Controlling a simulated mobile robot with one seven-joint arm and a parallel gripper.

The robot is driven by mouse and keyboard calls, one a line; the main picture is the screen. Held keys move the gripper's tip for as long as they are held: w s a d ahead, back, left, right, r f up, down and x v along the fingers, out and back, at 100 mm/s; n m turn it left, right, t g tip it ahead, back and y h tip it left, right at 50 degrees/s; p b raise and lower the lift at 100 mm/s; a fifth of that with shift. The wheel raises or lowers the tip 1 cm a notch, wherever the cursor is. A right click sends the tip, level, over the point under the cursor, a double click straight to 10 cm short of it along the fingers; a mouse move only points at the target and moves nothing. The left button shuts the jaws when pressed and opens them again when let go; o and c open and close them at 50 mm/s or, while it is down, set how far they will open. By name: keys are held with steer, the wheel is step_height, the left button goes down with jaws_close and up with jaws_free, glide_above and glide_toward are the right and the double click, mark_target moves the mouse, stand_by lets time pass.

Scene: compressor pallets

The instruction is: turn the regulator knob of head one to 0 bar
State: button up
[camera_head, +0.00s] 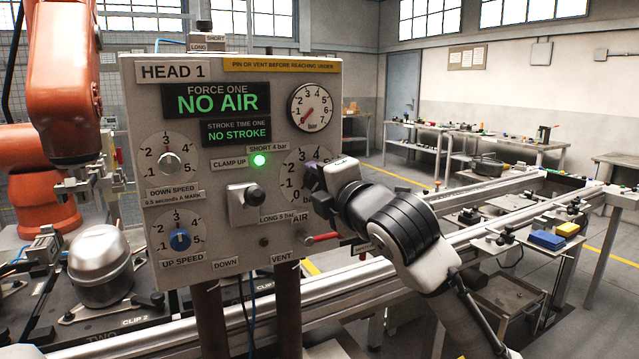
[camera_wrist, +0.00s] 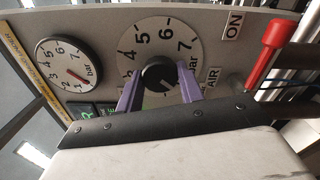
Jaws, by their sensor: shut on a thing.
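The head one panel (camera_head: 225,72) is grey and reads NO AIR and NO STROKE. Its regulator dial (camera_head: 297,160), right of centre, is partly covered by my gripper (camera_head: 314,178). In the wrist view the black regulator knob (camera_wrist: 158,73) sits in the middle of its white dial (camera_wrist: 128,42). The purple fingers of my gripper (camera_wrist: 157,86) are shut on the knob from both sides. I cannot clearly read the knob's setting. The pressure gauge (camera_head: 310,106) above has a red needle pointing low left, below the 1; it also shows in the wrist view (camera_wrist: 68,65).
A red lever (camera_head: 322,238) stands out just below my gripper; in the wrist view it is close on the right (camera_wrist: 270,55). A rail (camera_head: 500,215) runs right, behind my arm.

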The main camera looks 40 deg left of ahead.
steer(key=o, duration=1)
steer(key=b+v, duration=0.2)
steer(key=v, duration=1.2)
steer(key=shift+a+f, duration=0.1)
